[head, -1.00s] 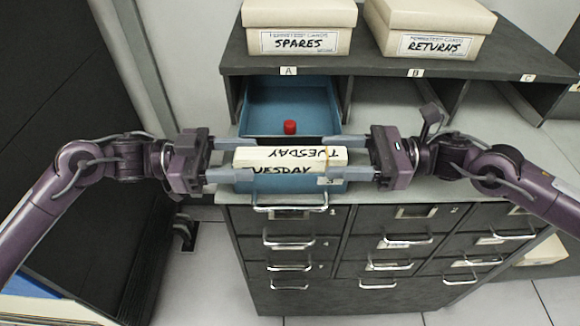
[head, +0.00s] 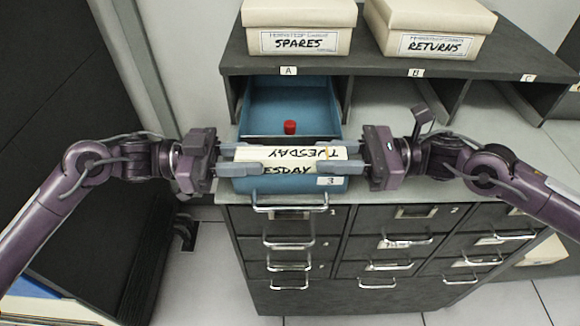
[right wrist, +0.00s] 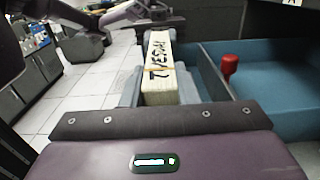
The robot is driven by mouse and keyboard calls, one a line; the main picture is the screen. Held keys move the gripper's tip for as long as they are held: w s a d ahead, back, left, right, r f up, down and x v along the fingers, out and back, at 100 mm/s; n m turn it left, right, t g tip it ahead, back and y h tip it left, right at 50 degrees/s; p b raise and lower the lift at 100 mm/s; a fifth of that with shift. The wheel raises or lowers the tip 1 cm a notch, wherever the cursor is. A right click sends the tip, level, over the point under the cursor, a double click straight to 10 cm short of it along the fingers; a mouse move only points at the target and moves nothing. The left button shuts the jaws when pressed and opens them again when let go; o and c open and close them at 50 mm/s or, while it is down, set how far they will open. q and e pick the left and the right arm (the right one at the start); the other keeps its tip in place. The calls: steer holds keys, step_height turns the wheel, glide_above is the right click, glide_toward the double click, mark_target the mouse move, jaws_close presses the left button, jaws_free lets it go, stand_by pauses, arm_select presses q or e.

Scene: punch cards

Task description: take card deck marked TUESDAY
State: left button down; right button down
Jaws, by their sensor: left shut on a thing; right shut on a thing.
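The cream card deck marked TUESDAY (head: 290,154) sits at the front end of the open blue drawer (head: 290,98), with its lettered top and front showing. My left gripper (head: 250,160) is shut on its left end and my right gripper (head: 330,160) is shut on its right end. The fingers lie along the front and back faces and cover part of the front lettering. The right wrist view shows the deck (right wrist: 160,62) held between my right gripper's fingers. I cannot tell whether the deck touches the drawer floor.
A small red object (head: 290,127) stands in the drawer behind the deck. Boxes marked SPARES (head: 298,42) and RETURNS (head: 434,46) stand on the shelf (head: 350,62) above. A dark cabinet (head: 400,225) with several handled drawers is below. Bay B (head: 385,110) looks empty.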

arm_select(q)
steer(key=shift+r, duration=0.2)
arm_select(e)
steer(key=shift+r, duration=0.15)
